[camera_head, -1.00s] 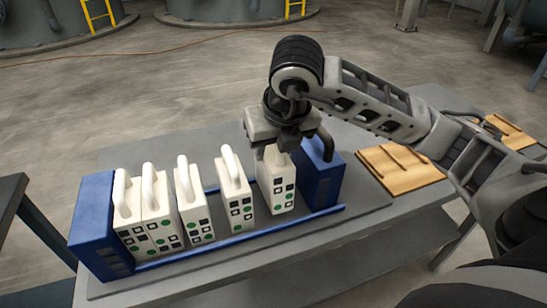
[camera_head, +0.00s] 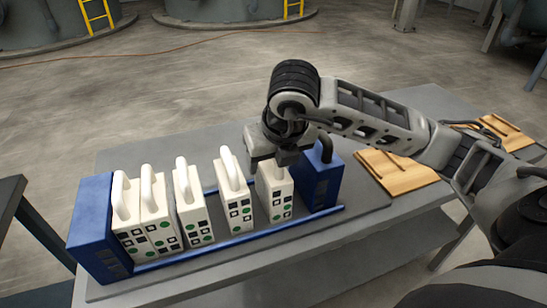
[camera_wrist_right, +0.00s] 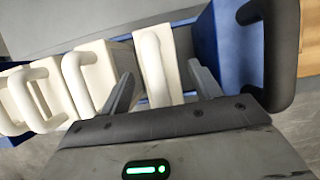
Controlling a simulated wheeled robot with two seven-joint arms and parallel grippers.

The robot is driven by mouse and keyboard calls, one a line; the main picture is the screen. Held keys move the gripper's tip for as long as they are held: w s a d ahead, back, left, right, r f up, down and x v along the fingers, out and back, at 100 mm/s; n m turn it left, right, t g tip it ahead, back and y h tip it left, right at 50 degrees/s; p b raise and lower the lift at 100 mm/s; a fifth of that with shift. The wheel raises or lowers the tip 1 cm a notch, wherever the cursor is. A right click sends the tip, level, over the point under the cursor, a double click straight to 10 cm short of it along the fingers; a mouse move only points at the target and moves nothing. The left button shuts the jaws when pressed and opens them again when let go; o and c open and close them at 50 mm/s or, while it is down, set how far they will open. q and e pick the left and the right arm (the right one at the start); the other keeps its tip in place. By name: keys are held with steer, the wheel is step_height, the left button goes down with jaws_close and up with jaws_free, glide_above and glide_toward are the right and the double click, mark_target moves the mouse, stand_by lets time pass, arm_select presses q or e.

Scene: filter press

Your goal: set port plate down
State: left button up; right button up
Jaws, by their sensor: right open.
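The port plate (camera_head: 274,196) is a white slab with dark squares and green dots on its face. It stands upright at the right end of the row of white plates, on the blue-railed rack. My right gripper (camera_head: 272,160) is over its top and hides its handle in the head view. In the right wrist view, the white handle (camera_wrist_right: 154,68) lies between the spread fingers of the open right gripper (camera_wrist_right: 160,85). My left gripper is not in view.
Several similar white plates (camera_head: 235,200) stand to the left, with a gap beside the port plate. A blue block (camera_head: 97,225) closes the left end. A blue block with a black handle (camera_head: 322,182) stands close at the right. Wooden boards (camera_head: 395,170) lie farther right.

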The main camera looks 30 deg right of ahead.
arm_select(q)
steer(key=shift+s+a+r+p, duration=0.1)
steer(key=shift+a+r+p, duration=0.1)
steer(key=shift+p, duration=0.65)
arm_select(e)
steer(key=v, duration=1.2)
steer(key=shift+f, duration=0.1)
